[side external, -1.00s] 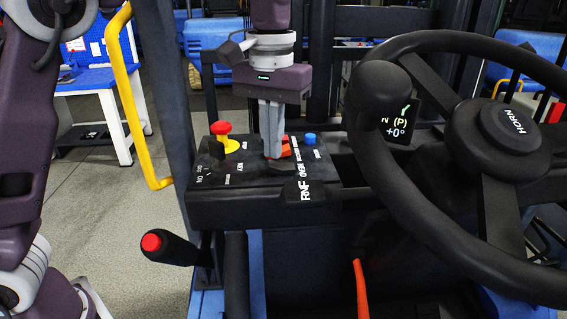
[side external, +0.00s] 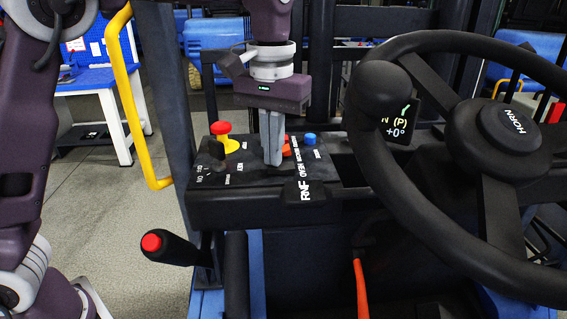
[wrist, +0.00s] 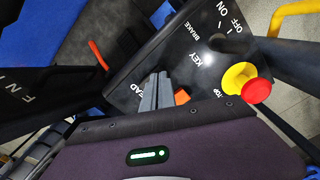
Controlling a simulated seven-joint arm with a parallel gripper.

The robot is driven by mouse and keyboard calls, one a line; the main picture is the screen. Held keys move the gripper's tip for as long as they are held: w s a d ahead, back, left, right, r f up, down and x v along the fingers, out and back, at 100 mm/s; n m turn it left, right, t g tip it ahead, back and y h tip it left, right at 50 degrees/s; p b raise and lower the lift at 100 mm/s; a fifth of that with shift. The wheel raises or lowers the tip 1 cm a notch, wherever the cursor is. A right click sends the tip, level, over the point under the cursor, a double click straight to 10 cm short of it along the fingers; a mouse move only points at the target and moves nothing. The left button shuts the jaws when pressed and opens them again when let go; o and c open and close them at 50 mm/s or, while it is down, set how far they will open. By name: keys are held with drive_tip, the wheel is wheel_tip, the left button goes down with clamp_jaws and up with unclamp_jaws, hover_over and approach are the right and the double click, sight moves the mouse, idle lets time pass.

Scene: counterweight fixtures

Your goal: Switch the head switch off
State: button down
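The control panel (side external: 240,172) carries small orange switches (side external: 286,151) beside printed labels, partly hidden by my fingers. In the wrist view one orange switch (wrist: 182,96) shows just right of my fingertips, and a label ending in "EAD" is partly covered on their left. I cannot tell which switch position is set. My gripper (side external: 272,160) points straight down over the panel, its two fingers together with nothing visible between them. It also shows in the wrist view (wrist: 156,80). The tips are at or just above the panel, beside the orange switches; contact is unclear.
A red-topped yellow emergency button (side external: 221,132) and a black key knob (side external: 217,150) stand left of my fingers. A blue button (side external: 309,139) is to the right. The steering wheel (side external: 385,190) is farther right. A red-tipped lever (side external: 165,246) sticks out at lower left.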

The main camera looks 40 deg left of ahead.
drive_tip(key=shift+f, duration=0.15)
wheel_tip(320, 180, up, 6)
drive_tip(key=shift+r, duration=0.5)
drive_tip(key=shift+a, duration=0.1)
